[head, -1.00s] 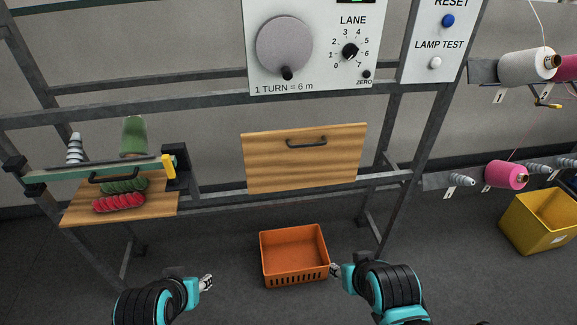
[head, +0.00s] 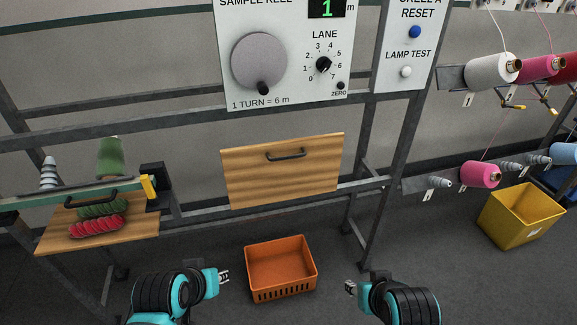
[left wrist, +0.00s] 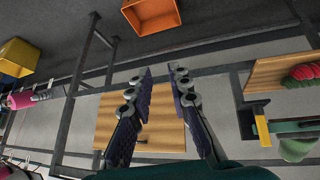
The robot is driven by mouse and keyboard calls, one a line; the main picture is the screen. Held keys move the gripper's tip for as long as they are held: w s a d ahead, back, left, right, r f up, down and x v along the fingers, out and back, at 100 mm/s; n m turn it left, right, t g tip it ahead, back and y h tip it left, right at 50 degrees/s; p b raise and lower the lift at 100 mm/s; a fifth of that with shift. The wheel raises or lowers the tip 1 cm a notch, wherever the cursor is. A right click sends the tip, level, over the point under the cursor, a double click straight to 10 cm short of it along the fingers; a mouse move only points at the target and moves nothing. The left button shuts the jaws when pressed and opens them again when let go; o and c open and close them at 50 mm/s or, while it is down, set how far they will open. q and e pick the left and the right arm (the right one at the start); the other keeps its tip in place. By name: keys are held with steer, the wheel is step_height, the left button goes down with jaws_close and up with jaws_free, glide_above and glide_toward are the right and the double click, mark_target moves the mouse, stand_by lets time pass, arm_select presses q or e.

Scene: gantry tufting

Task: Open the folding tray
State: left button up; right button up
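The folding tray (head: 281,178) is a wooden panel with a dark bar handle (head: 286,155). It hangs folded down, nearly upright, on the grey frame below the control box. It also shows in the left wrist view (left wrist: 165,128), partly hidden behind my fingers. My left gripper (head: 223,276) is low in front of the frame, below and left of the panel, apart from it. In the left wrist view its two fingers (left wrist: 164,72) are spread with nothing between them. My right gripper (head: 350,287) is low and right of the panel, touching nothing; its finger gap is too small to tell.
An orange crate (head: 281,289) stands on the floor below the panel. A level wooden shelf (head: 58,237) with green and red yarn is at left. A yellow bin (head: 520,217) and yarn cones (head: 487,71) are at right. The space before the panel is clear.

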arm_select(q)
steer(key=w+d+r+n+h+p, duration=0.1)
steer(key=w+d+r+n+h, duration=0.25)
steer(key=w, duration=0.55)
steer(key=w+d+r+n+h+p, duration=0.25)
steer(key=w+d, duration=0.25)
steer(key=w, duration=0.3)
steer(key=n+t+h+p, duration=0.1)
steer(key=n+h+p, duration=0.1)
steer(key=n+h, duration=0.4)
glide_toward(290, 156)
steer(key=x, duration=0.3)
steer(key=shift+w+d+f, duration=0.15)
steer(key=shift+d+f, duration=0.15)
steer(key=shift+f, duration=0.1)
steer(key=b+x, duration=0.1)
steer(key=x, duration=0.5)
steer(key=shift+b, duration=0.35)
steer(key=shift+w+d, duration=0.3)
steer(key=shift+d, duration=0.1)
jaws_close()
